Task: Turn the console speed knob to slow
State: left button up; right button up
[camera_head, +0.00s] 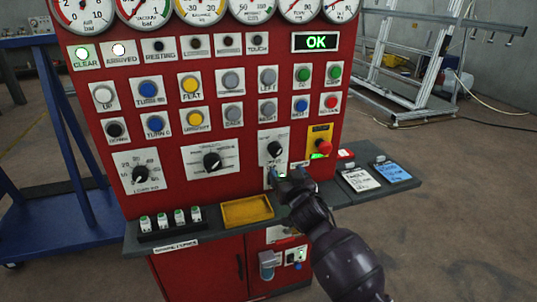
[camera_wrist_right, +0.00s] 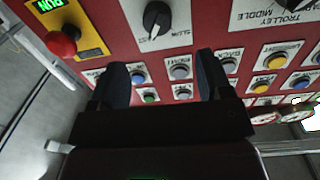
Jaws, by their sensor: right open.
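The red console (camera_head: 235,140) carries several dark rotary knobs on white plates. The right-hand one, the speed knob (camera_head: 275,149), is black and sits above my right gripper (camera_head: 284,178). In the right wrist view the speed knob (camera_wrist_right: 156,18) is at the top, on a white plate with a "SLOW" label (camera_wrist_right: 181,33). I cannot read for sure which label its pointer faces. My right gripper's fingers (camera_wrist_right: 163,75) are spread and empty, apart from the knob. In the head view the gripper hides part of the panel below the knob. My left gripper is not in view.
A red stop button on a yellow plate (camera_head: 319,138) is right of the speed knob. Another knob (camera_head: 212,161) is left of it. A grey shelf (camera_head: 178,234) juts out below, with a yellow tray (camera_head: 246,212). Several buttons and gauges are above.

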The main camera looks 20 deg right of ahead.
aim_at(278, 154)
jog(key=shift+m, duration=0.3)
jog(key=w, duration=0.3)
jog(key=w+b, duration=0.1)
jog(key=w, duration=0.5)
jog(key=shift+d, duration=0.3)
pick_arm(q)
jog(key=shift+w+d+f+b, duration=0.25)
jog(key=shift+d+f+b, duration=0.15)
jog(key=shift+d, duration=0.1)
pick_arm(e)
jog(key=shift+w, duration=0.75)
jog(key=shift+c, duration=0.5)
